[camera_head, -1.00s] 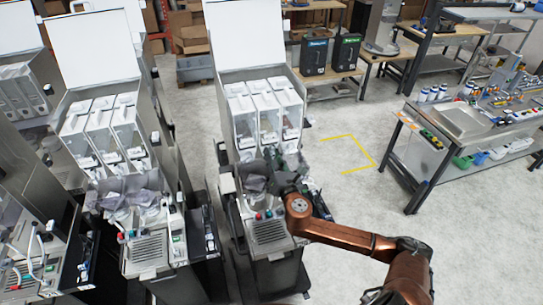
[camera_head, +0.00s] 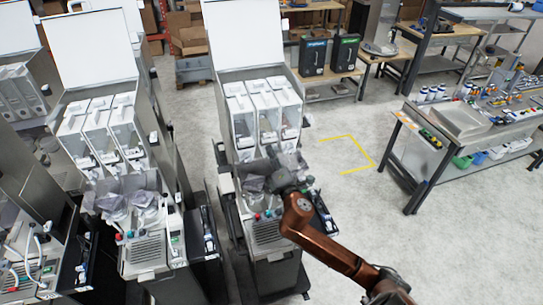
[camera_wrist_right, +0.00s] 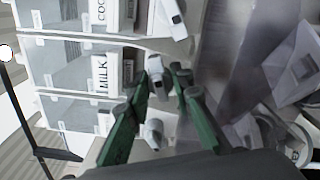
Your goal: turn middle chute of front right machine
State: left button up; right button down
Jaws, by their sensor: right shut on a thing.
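The front right machine (camera_head: 268,232) stands in the middle of the head view, its lid raised over a row of three clear canisters (camera_head: 264,112). My right gripper (camera_head: 274,158) is at the canisters' lower front. In the right wrist view its green fingers (camera_wrist_right: 160,82) are shut on the white middle chute (camera_wrist_right: 157,77), beside the canister labelled MILK (camera_wrist_right: 70,68). One white chute (camera_wrist_right: 170,17) is above it in that view and another (camera_wrist_right: 154,133) below it. In the head view, my gripper and arm hide the middle chute. My left gripper is not in view.
Similar machines (camera_head: 150,235) stand close on the left. Clear plastic parts (camera_wrist_right: 292,75) lie near the fingers on the right of the wrist view. A workbench (camera_head: 455,150) is at the right, with open floor between. Black and grey boxes (camera_head: 313,57) stand behind.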

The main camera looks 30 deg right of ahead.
jog(key=m, duration=0.5)
jog(key=shift+m, duration=0.3)
jog(key=shift+f+m+p, duration=0.2)
jog(key=shift+m+p, duration=0.2)
jog(key=shift+m, duration=1.9)
jog(key=c, duration=2)
grip_release()
jog(key=shift+c, duration=0.2)
jog(key=shift+s+a, duration=0.1)
jog(key=shift+s, duration=0.1)
jog(key=v, duration=1.1)
jog(key=shift+s, duration=0.35)
